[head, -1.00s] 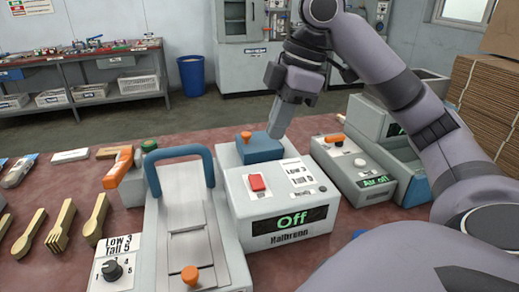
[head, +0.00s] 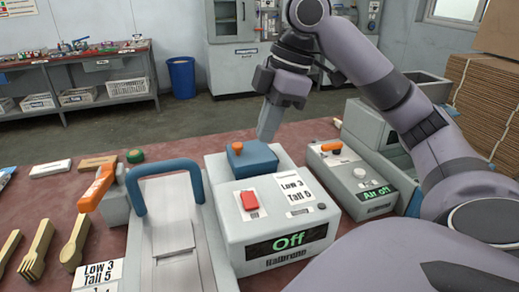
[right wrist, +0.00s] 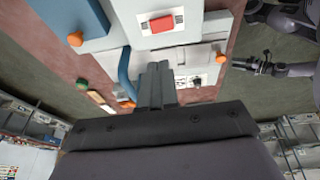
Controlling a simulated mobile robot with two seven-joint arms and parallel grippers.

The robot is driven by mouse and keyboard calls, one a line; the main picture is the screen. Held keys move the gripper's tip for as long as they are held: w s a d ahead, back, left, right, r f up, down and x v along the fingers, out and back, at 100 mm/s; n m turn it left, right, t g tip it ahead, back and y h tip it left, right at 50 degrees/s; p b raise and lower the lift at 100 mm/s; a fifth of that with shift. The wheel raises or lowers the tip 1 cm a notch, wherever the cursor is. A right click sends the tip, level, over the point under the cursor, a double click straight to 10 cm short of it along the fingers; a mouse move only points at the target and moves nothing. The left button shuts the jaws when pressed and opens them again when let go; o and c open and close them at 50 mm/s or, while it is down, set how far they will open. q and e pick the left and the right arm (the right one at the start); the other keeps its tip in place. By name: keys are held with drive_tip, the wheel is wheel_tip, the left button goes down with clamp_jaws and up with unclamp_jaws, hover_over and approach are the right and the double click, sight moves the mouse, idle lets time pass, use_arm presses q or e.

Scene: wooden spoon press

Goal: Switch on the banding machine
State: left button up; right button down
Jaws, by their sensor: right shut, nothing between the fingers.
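The grey machine with a green "Off" display (head: 288,241) stands mid-table in the head view. Its name plate under the display is too blurred to read surely. A red switch (head: 250,201) is on its top front; it also shows in the right wrist view (right wrist: 162,24). A blue block (head: 250,160) with an orange knob (head: 237,147) sits at its back. My right gripper (head: 267,136) is shut and empty, pointing down by the block's far right side; contact cannot be told. A gripper, seemingly my left (right wrist: 243,66), appears small in the right wrist view.
A press with a blue handle (head: 162,167) stands left of the machine. A grey box reading "Air off" (head: 375,193) with an orange lever (head: 331,146) stands right. Wooden forks and spoons (head: 38,248) lie far left. Cardboard stacks (head: 485,105) rise at right.

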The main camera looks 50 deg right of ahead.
drive_tip(key=b, duration=0.3)
hover_over(248, 195)
drive_tip(key=s, duration=0.1)
drive_tip(key=f, duration=1.1)
drive_tip(key=shift+d, duration=0.35)
drive_tip(key=shift+x, duration=0.8)
drive_tip(key=shift+d+f, duration=0.1)
drive_tip(key=shift+d, duration=0.2)
